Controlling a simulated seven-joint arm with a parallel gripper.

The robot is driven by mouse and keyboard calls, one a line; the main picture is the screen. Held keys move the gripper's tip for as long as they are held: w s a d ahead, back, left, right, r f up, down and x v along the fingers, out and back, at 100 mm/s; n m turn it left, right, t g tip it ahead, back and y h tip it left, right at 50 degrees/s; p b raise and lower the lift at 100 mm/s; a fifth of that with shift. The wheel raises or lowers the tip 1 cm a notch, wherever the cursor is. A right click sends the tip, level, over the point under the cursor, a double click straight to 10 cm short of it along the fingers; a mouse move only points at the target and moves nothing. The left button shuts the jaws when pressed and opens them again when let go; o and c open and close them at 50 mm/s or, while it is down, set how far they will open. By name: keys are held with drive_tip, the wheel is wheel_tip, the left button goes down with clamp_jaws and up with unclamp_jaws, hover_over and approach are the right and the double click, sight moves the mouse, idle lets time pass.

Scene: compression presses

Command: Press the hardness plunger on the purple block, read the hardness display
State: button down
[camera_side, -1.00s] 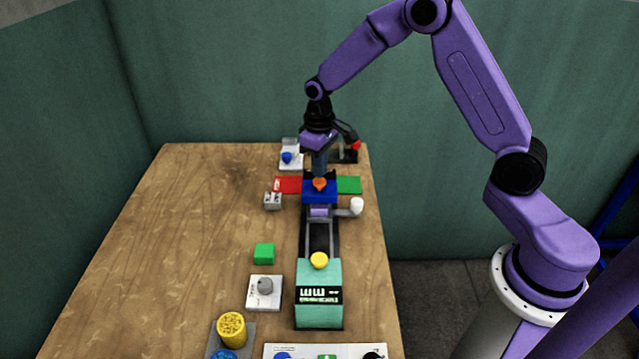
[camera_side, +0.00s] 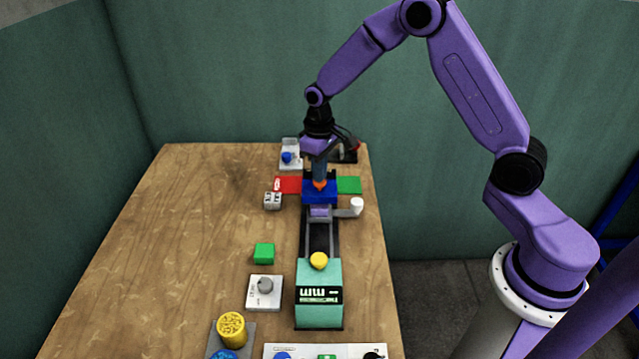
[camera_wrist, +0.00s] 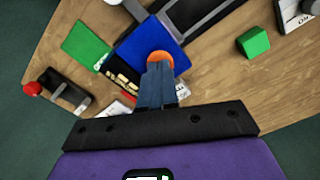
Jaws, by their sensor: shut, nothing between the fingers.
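My gripper (camera_side: 319,180) is shut and empty, pointing down at the orange plunger (camera_side: 320,186) on top of the blue press head (camera_side: 308,191). In the wrist view the closed fingertips (camera_wrist: 158,72) overlap the near edge of the orange plunger (camera_wrist: 161,56); they look to be on it or just above, contact is not certain. The purple block (camera_side: 319,212) sits on the dark rail track in front of the blue head, partly hidden. The green-teal display box (camera_side: 319,313) stands at the track's near end; its black screen (camera_side: 319,294) shows characters too small to read.
A white-knobbed lever (camera_side: 356,206) sticks out right of the track. A red pad (camera_side: 288,185) and green pad (camera_side: 349,185) flank the head. A green block (camera_side: 264,253) and a grey-knob dial (camera_side: 265,287) stand left. The table's left side is clear.

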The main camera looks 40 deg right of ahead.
drive_tip(key=shift+f, duration=0.6)
idle(1.0)
drive_tip(key=shift+r, duration=3.5)
drive_tip(key=shift+s+a+r, duration=0.15)
drive_tip(key=shift+s, duration=0.05)
drive_tip(key=s+a+r+n, duration=0.3)
drive_tip(key=s+a, duration=0.1)
drive_tip(key=s, duration=0.5)
drive_tip(key=s+a+r+n, duration=0.2)
drive_tip(key=s+a+r, duration=0.1)
drive_tip(key=s, duration=0.5)
drive_tip(key=s+d+n, duration=0.2)
drive_tip(key=s, duration=0.6)
drive_tip(key=s+d+n, duration=0.1)
drive_tip(key=s+n, duration=0.1)
drive_tip(key=s, duration=0.7)
drive_tip(key=shift+d+r+n, duration=0.3)
drive_tip(key=shift+d, duration=0.1)
